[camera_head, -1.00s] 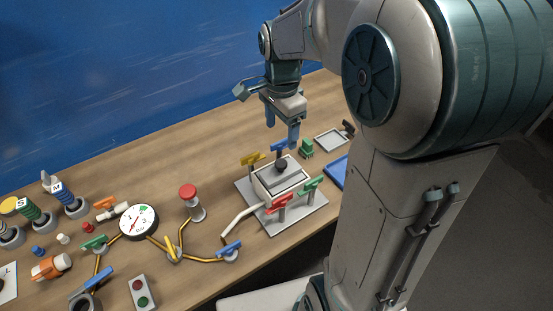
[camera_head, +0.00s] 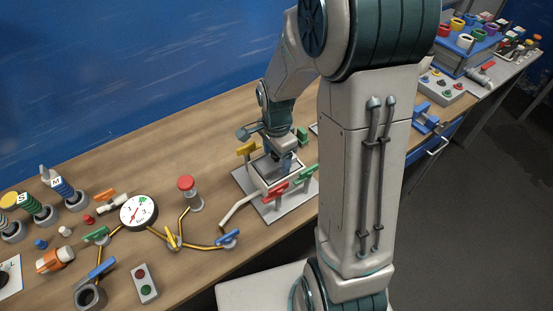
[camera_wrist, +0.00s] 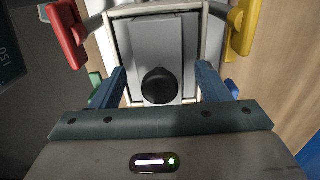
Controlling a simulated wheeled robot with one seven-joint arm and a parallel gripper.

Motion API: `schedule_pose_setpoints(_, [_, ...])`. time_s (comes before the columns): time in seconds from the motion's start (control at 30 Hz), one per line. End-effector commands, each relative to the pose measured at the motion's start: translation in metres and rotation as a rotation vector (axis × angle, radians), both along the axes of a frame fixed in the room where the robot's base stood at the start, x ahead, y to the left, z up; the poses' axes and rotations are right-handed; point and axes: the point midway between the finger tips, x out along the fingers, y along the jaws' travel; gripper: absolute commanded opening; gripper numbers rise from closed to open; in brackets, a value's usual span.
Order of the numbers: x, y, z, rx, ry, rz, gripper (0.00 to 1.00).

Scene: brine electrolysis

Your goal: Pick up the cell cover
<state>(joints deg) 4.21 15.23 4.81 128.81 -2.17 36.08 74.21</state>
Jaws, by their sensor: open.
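The cell cover (camera_wrist: 157,45) is a flat grey plate with a round black knob (camera_wrist: 160,86) in the wrist view. It lies in the pale frame of the electrolysis cell (camera_wrist: 116,42). My gripper (camera_wrist: 160,74) is open, with one blue finger on each side of the knob and a gap on both sides. Whether the fingertips touch the plate cannot be told.
A red clamp (camera_wrist: 65,35), a yellow clamp (camera_wrist: 240,25), a green clamp (camera_wrist: 95,85) and a blue clamp (camera_wrist: 232,88) stand close around the cell. A red button (camera_head: 187,188), a dial gauge (camera_head: 138,211) and piping lie left.

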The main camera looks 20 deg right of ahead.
Motion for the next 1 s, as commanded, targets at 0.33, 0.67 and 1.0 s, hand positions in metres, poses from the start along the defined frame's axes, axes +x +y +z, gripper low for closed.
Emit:
schedule_pose_setpoints(0.33, [0.0001, 0.0001, -0.0081, 0.000, -0.001, 0.000, 0.69])
schedule_pose_setpoints(0.67, [0.0002, 0.0001, -0.0076, 0.000, -0.001, 0.000, 0.17])
schedule_pose_setpoints(1.0, [0.0011, -0.0001, -0.0004, 0.000, -0.005, 0.000, 0.17])
